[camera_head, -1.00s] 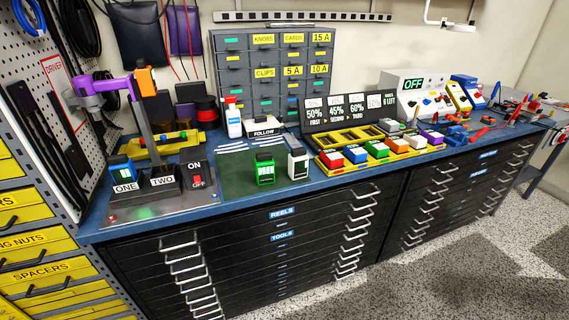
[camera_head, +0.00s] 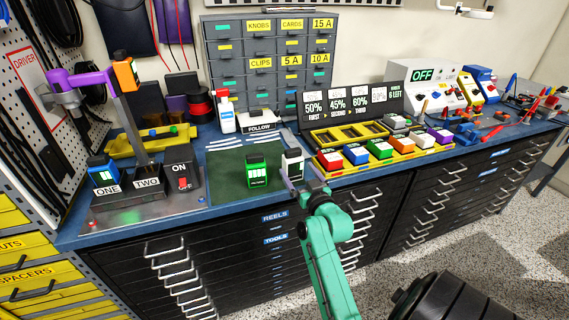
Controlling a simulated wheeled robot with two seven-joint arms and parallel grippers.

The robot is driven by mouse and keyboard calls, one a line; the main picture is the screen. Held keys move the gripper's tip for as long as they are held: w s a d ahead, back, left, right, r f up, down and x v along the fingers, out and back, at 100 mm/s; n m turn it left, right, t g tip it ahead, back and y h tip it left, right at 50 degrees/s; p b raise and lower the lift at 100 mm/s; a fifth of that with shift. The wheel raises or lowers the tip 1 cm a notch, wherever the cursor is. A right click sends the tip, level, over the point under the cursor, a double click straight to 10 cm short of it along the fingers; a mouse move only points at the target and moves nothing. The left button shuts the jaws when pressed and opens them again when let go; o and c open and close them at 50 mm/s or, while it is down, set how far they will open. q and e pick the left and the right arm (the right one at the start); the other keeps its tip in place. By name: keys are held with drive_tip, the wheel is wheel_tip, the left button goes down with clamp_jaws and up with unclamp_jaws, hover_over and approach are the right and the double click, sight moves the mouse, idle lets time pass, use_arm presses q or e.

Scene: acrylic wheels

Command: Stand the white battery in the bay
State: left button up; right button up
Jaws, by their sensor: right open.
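The white battery (camera_head: 293,162), white with a black top, stands upright at the right edge of the dark green mat (camera_head: 222,176). My right gripper (camera_head: 302,178) is open, with its fingers low at the battery's near and right side; I cannot tell whether they touch it. A black two-place holder (camera_head: 130,199), labelled ONE and TWO, stands on a grey plate at the left. A blue battery (camera_head: 102,170) stands in place ONE; no battery shows in place TWO. My left gripper is not in view.
A green battery (camera_head: 257,170) stands on the mat just left of the white one. A yellow tray of coloured blocks (camera_head: 385,157) lies right.

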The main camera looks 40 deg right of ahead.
drive_tip(key=p+x, duration=0.1)
drive_tip(key=x, duration=0.7)
drive_tip(key=shift+w+d, duration=0.25)
drive_tip(key=shift+w, duration=0.05)
drive_tip(key=shift+w+f, duration=0.2)
drive_tip(key=shift+s+r, duration=0.1)
drive_tip(key=shift+r, duration=0.05)
clamp_jaws()
